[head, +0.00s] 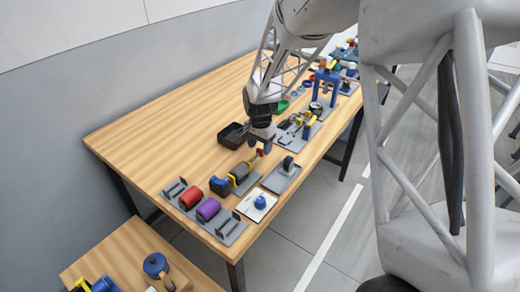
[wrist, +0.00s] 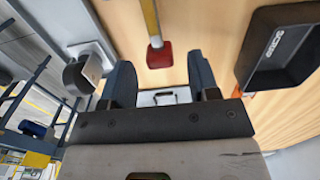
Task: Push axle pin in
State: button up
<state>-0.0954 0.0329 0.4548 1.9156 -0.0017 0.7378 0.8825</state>
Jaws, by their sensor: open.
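My gripper (head: 262,143) is open above the middle of the table, pointing down. Its two blue-grey fingers stand apart in the wrist view (wrist: 160,72), with nothing held between them. A yellow rod with a red end (wrist: 159,56) lies just beyond the fingertips, apart from them. The red end (head: 261,153) shows just below the gripper in the head view. A dark wheel-like part (head: 288,162) stands on a grey plate (head: 278,182) to the right; a dark rounded part (wrist: 80,75) is left of the fingers. I cannot make out for certain which piece is the axle pin.
A black bin (head: 232,136) is left of the gripper and shows at right in the wrist view (wrist: 275,72). Red (head: 191,197) and purple (head: 208,209) rollers sit near the front. A blue stand (head: 328,84) is further back. The table's left side is clear.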

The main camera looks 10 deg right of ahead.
jog(key=shift+f, duration=0.9)
jog(key=shift+c, duration=0.3)
grip_shut()
